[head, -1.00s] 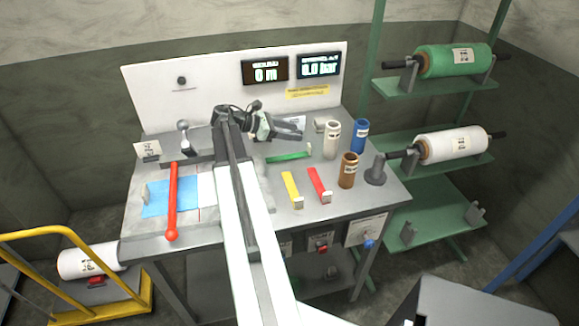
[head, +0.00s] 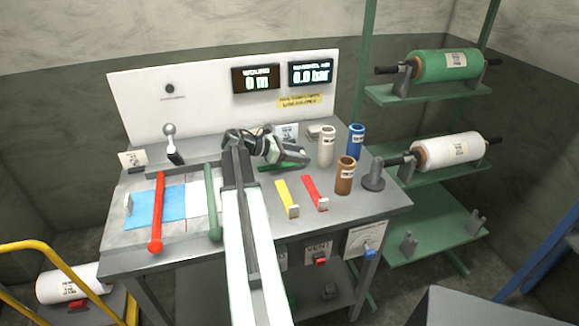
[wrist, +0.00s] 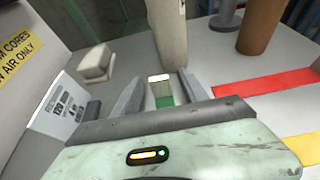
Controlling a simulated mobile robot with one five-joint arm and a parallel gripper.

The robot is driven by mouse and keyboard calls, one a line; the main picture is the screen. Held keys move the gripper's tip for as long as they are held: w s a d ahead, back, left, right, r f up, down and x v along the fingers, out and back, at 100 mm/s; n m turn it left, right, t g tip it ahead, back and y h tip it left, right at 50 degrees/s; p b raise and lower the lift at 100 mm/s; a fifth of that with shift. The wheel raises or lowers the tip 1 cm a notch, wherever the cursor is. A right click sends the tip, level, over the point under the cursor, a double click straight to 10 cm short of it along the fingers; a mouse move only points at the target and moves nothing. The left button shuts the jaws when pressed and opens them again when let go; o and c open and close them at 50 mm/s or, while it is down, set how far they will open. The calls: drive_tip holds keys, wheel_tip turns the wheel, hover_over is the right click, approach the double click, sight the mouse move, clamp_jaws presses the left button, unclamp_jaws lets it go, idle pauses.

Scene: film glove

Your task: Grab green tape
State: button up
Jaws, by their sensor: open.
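The green tape (head: 278,168) is a short strip lying flat on the grey bench, behind the yellow and red strips. My gripper (head: 303,156) is above it and hides much of it in the head view. In the wrist view the tape's green part (wrist: 164,101) and its white end show between the two fingers of my gripper (wrist: 161,92). The fingers stand apart, one on each side of the strip, and do not visibly touch it. I cannot tell how high they are above the bench.
A yellow strip (head: 287,198) and a red strip (head: 315,192) lie in front. White (head: 327,147), blue (head: 356,141) and brown (head: 346,176) cylinders stand to the right. A small white block (wrist: 97,64) is close to the gripper. The display panel (head: 190,93) rises behind.

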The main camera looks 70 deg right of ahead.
drive_tip(key=shift+s+d+f, duration=0.25)
drive_tip(key=shift+s+d, duration=0.1)
drive_tip(key=shift+s, duration=0.1)
clamp_jaws()
